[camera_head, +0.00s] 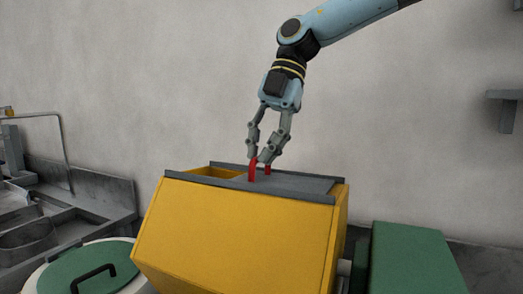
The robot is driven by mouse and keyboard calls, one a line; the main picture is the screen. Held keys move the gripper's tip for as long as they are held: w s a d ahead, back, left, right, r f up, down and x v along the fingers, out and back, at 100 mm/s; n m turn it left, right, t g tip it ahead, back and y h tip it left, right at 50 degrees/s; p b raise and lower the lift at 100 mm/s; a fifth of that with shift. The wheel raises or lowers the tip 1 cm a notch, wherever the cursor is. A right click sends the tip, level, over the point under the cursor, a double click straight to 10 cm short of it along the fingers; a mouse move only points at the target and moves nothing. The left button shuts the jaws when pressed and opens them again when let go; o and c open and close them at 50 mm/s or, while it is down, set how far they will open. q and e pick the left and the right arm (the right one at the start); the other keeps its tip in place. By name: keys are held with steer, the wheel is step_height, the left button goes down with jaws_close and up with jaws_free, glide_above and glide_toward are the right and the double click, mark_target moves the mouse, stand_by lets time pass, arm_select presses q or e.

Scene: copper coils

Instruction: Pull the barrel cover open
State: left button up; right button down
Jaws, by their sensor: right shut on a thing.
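The yellow barrel (232,238) stands tilted in the picture at the lower middle. Its grey cover (307,185) lies between the rails along the top. At the left end of the top there is a gap (212,172) through which the yellow inside shows. A red handle (252,172) stands up from the cover near the gap. My right gripper (260,160) points down from above and is shut on the red handle. Its fingers hide part of the handle. My left gripper is not in view.
A round green lid (84,268) with a black handle sits at the lower left. A grey metal sink unit (60,215) stands at the left. A green box (410,258) is at the lower right. A grey wall bracket (503,97) juts out at the right.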

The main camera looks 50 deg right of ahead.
steer(key=c, duration=1.6)
jaws_free()
steer(key=shift+w, duration=0.25)
steer(key=shift+o, duration=0.9)
steer(key=shift+s, duration=0.1)
steer(key=shift+o, duration=0.2)
steer(key=shift+r, duration=0.15)
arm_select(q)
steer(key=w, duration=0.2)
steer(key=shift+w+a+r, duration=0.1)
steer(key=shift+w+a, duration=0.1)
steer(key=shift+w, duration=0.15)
arm_select(e)
steer(key=v, duration=1.1)
steer(key=shift+d+r, duration=0.2)
steer(key=shift+r, duration=0.15)
steer(key=shift+f, duration=0.1)
